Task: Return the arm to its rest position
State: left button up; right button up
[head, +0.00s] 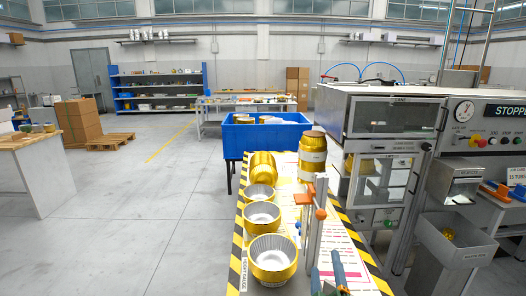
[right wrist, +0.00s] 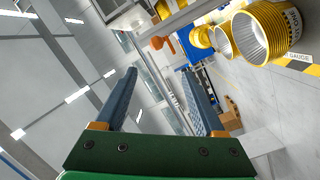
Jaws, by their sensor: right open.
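My right gripper (head: 326,262) shows at the bottom of the head view, at the near end of the work table (head: 350,262). Its two blue fingers are apart with nothing between them, also in the right wrist view (right wrist: 160,72). Just beyond it on the table is a metal post fixture (head: 316,225) with an orange handle (head: 304,198). Gold ribbed cups stand in a row to its left, the nearest (head: 273,266) close to the gripper but apart from it. My left gripper is in neither view.
A blue bin (head: 250,137) stands behind. A grey machine (head: 390,150) and chute (head: 457,240) bound the right side. The floor (head: 150,230) left of the table is clear.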

jog(key=s+f+g+y, duration=0.1)
jog(key=s+f+g, duration=0.1)
jog(key=f, duration=0.7)
jog(key=s+a+f+g+y, duration=0.1)
jog(key=s+f+g, duration=0.2)
jog(key=f, duration=0.7)
jog(key=s+f+m+g+y, duration=0.1)
jog(key=s+f+g, duration=0.1)
jog(key=f, duration=0.7)
jog(key=shift+s+a+f+g, duration=0.1)
jog(key=shift+s+a+g, duration=0.05)
jog(key=shift+s, duration=0.2)
jog(key=shift+s+a+f+g, duration=0.1)
jog(key=shift+s+g, duration=0.05)
jog(key=shift+s, duration=0.2)
jog(key=s+d+f+m+g, duration=0.2)
jog(key=s+f, duration=0.4)
jog(key=s, duration=0.4)
jog(key=s+d+f+m+g, duration=0.2)
jog(key=s+f+g, duration=0.2)
jog(key=s, duration=0.7)
jog(key=s+d+f+m+g, duration=0.2)
jog(key=s+f+g, duration=0.1)
jog(key=s+f, duration=0.5)
jog(key=s, duration=0.3)
jog(key=shift+d, duration=0.4)
